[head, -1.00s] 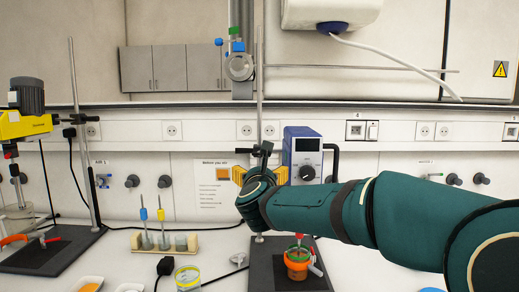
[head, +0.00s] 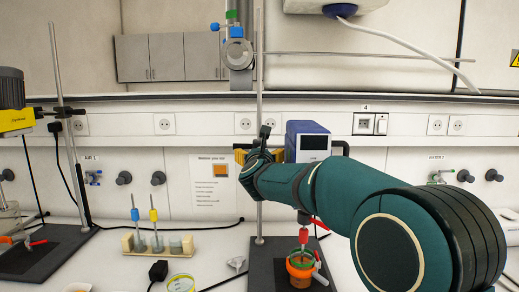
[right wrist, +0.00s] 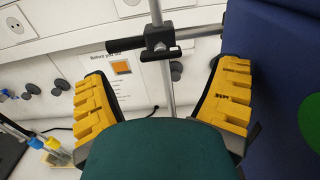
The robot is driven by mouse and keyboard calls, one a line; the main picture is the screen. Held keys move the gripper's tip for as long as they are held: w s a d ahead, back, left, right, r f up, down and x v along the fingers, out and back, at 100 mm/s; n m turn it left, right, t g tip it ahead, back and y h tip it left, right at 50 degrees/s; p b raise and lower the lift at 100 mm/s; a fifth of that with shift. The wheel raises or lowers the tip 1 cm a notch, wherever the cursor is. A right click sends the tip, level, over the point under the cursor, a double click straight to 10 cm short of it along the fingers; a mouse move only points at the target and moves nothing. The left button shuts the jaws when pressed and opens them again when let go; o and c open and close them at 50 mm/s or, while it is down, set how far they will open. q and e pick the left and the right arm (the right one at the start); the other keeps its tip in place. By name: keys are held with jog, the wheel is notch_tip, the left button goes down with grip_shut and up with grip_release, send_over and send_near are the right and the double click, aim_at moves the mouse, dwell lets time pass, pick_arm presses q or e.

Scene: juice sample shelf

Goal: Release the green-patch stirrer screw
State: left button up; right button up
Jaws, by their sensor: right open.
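The stirrer is a blue box (head: 307,140) on the upright rod (head: 260,215), partly hidden behind my right arm. Its green patch (right wrist: 311,123) shows at the right edge of the right wrist view. A black clamp (right wrist: 158,40) with a dark bar to its left (right wrist: 125,44) sits on the rod; I take it to be the stirrer's clamp and screw. My right gripper (right wrist: 165,75) is open and empty. Its yellow fingers stand either side of the rod, below the clamp in that view, with no visible contact. In the head view the right gripper (head: 259,157) is at the rod. My left gripper is out of view.
An orange and green vessel (head: 300,268) stands on the dark base plate (head: 262,274) under the stirrer. A wooden rack (head: 190,247) with stirring tools is to the left. A yellow stirrer (head: 16,121) on another stand is at far left. A glass dish (head: 181,284) is in front.

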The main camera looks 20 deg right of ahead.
jog(key=shift+p+x, duration=0.45)
jog(key=shift+x, duration=2.45)
jog(key=c, duration=1.2)
